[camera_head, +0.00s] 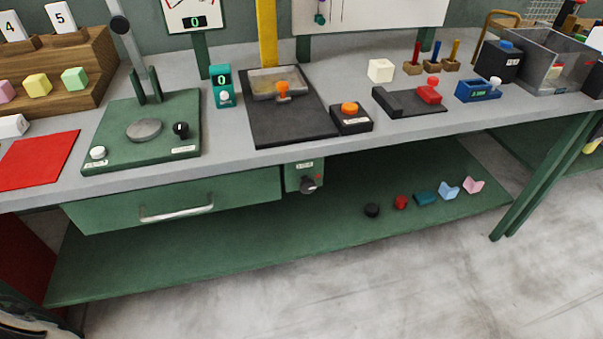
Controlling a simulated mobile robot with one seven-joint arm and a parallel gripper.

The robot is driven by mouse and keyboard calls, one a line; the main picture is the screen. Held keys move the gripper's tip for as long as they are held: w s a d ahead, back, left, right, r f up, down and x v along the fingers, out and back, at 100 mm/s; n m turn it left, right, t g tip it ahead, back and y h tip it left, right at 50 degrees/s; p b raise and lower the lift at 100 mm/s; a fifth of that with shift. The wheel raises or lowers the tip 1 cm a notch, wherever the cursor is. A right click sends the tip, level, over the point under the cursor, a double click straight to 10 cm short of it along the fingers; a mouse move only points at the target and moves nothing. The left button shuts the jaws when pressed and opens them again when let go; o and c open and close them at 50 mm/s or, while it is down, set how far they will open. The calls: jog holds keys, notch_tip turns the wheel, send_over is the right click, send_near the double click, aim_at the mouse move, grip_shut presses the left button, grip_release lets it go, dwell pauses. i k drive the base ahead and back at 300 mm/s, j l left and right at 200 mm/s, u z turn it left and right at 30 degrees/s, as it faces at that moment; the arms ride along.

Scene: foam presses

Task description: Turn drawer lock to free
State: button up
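The drawer (240,194) is a green box front under the bench top, with a silver bar handle (177,207). It looks shut. The label is too small to read, and I cannot tell which setting the knob points to. My gripper is not in view.
The grey bench top (215,165) carries a green press base (145,155), a black press plate (290,110) and an orange-button box (350,117). Several small coloured pieces lie on the green lower shelf (200,252). The floor (400,270) in front is clear.

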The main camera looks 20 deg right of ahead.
aim_at(307, 186)
jog(key=k+l+z, duration=0.15)
jog(key=l+z, duration=0.4)
jog(key=z, duration=0.15)
jog(key=k+l+z, duration=0.1)
jog(key=l+z, duration=0.25)
